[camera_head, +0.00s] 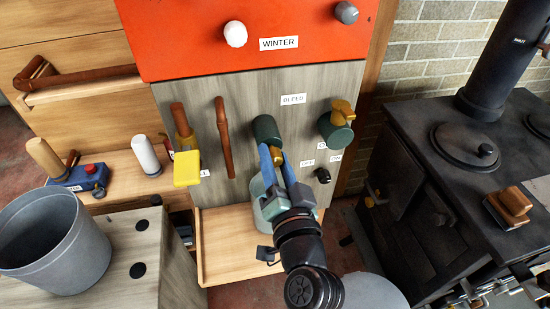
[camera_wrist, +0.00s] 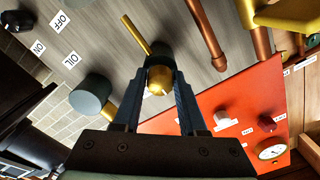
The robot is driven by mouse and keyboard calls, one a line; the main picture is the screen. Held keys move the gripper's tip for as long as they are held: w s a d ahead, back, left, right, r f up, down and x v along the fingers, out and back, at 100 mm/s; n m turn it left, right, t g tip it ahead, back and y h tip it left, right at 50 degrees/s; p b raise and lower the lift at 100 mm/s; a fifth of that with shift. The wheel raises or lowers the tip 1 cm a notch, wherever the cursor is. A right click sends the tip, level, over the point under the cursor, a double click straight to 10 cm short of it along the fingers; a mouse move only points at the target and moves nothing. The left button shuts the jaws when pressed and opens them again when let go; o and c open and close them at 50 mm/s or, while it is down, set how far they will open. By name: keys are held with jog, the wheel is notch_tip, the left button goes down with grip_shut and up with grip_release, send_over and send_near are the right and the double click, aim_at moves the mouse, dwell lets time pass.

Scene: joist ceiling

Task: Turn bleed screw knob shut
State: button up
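The bleed screw knob is a brass piece on a dark green round body (camera_head: 267,130), below and left of the BLEED label (camera_head: 293,99) on the grey wood panel. In the wrist view its brass end (camera_wrist: 159,80) faces me, and a thin brass lever (camera_wrist: 136,35) sticks out past it. My gripper (camera_head: 277,160) is at the knob, with one blue finger on each side of the brass end. The wrist view also shows the fingers (camera_wrist: 160,72) close beside it. I cannot tell whether they press on it or stand slightly apart.
A similar green valve with a yellow handle (camera_head: 340,112) is to the right, near the OFF and ON labels. A black stove (camera_head: 440,190) stands right; a grey bucket (camera_head: 55,240) stands left.

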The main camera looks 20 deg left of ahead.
jog(key=o, duration=0.4)
jog(key=shift+c, duration=0.2)
jog(key=b+v, duration=0.1)
jog(key=v, duration=1.2)
jog(key=w+d+r+n+t+h, duration=0.1)
jog(key=w+d+r+t+h, duration=0.2)
jog(key=r, duration=0.7)
jog(key=w+r+n+t, duration=0.2)
jog(key=w+r+t, duration=0.15)
jog(key=r, duration=0.75)
jog(key=s+d+r+m+t+h, duration=0.1)
jog(key=s+d+r+t+h, duration=0.2)
jog(key=r, duration=0.7)
jog(key=s+d+r+m+t+h, duration=0.1)
jog(key=s+r+t+h, duration=0.25)
jog(key=r, duration=0.65)
notch_tip(320, 180, up, 24)
jog(key=p, duration=2.4)
jog(key=shift+w+d+g, duration=0.25)
jog(key=shift+g, duration=0.05)
